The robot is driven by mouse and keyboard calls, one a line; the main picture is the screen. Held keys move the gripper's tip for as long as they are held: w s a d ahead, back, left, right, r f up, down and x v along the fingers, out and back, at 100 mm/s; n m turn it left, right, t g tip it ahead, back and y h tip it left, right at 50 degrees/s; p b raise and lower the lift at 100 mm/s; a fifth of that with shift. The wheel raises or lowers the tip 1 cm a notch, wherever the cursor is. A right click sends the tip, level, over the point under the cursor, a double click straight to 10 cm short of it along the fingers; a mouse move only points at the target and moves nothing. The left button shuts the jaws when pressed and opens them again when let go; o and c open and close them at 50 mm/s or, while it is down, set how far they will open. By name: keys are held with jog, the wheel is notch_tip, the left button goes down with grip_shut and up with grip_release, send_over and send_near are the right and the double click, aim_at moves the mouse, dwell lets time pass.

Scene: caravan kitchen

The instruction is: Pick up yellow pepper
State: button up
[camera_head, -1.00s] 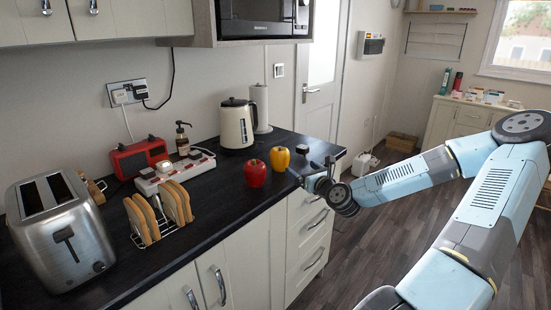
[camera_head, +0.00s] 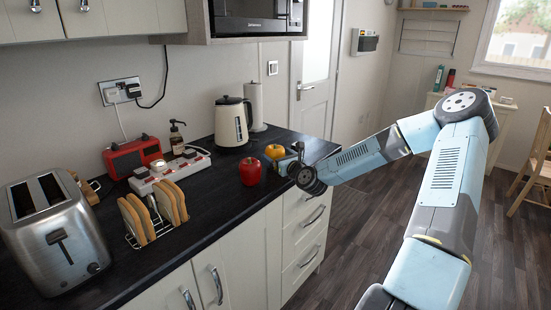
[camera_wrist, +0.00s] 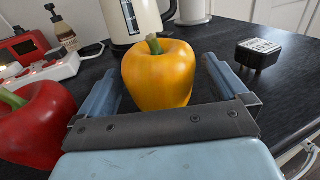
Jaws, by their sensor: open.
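The yellow pepper (camera_head: 275,152) stands upright on the black countertop, to the right of the red pepper (camera_head: 250,172). In the wrist view the yellow pepper (camera_wrist: 158,72) sits between the two fingers of my gripper (camera_wrist: 168,85), which is open. A gap shows between the pepper and each finger, wider on the right. In the head view my gripper (camera_head: 288,160) is low at the counter's right end, close beside the yellow pepper and partly covering its lower part. The pepper's base is hidden behind the gripper's palm in the wrist view.
The red pepper (camera_wrist: 38,125) is just left of the left finger. A white kettle (camera_head: 232,124) and a paper roll stand behind. A small black block (camera_wrist: 258,54) lies to the right. The power strip, toast rack (camera_head: 150,216) and toaster (camera_head: 52,235) are farther left.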

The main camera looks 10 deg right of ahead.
jog(key=shift+x, duration=1.25)
jog(key=c, duration=1.2)
